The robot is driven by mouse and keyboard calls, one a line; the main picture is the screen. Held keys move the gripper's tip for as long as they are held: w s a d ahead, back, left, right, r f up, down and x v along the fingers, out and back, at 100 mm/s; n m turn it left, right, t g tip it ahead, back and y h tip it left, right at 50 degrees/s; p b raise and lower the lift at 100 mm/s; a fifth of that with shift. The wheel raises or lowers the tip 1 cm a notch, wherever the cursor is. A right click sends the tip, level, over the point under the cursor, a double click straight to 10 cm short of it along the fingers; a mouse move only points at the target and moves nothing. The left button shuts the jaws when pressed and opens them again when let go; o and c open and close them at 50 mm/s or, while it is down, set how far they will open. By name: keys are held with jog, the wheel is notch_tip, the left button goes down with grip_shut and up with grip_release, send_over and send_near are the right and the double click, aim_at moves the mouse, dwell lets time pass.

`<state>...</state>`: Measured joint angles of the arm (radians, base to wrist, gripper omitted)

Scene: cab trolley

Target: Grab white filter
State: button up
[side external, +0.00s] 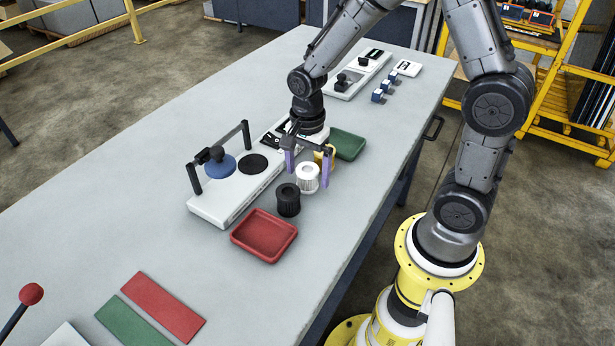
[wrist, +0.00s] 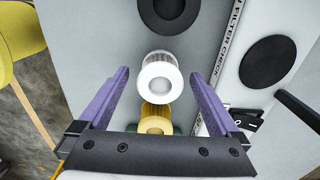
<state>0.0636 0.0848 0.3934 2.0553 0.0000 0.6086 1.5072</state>
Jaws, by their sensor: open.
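The white filter (side external: 307,178) stands upright on the grey table, between the black filter and a yellow filter. In the wrist view the white filter (wrist: 160,78) lies between and slightly beyond the purple fingertips. My gripper (side external: 307,170) is open, with its two purple fingers apart on either side of the white filter. In the wrist view, my gripper (wrist: 160,75) shows a clear gap on both sides of it. The black filter (side external: 288,200) stands nearer the red tray. The yellow filter (side external: 326,158) is partly hidden behind my gripper.
A red tray (side external: 264,236) lies in front and a green tray (side external: 347,144) behind. The white filter check station (side external: 210,205), with its black handle bar and blue disc (side external: 222,167), stands to the left. The front left of the table holds red and green mats (side external: 163,306).

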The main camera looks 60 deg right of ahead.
jog(key=c, duration=1.5)
jog(key=shift+o, duration=0.2)
jog(key=shift+r, duration=0.1)
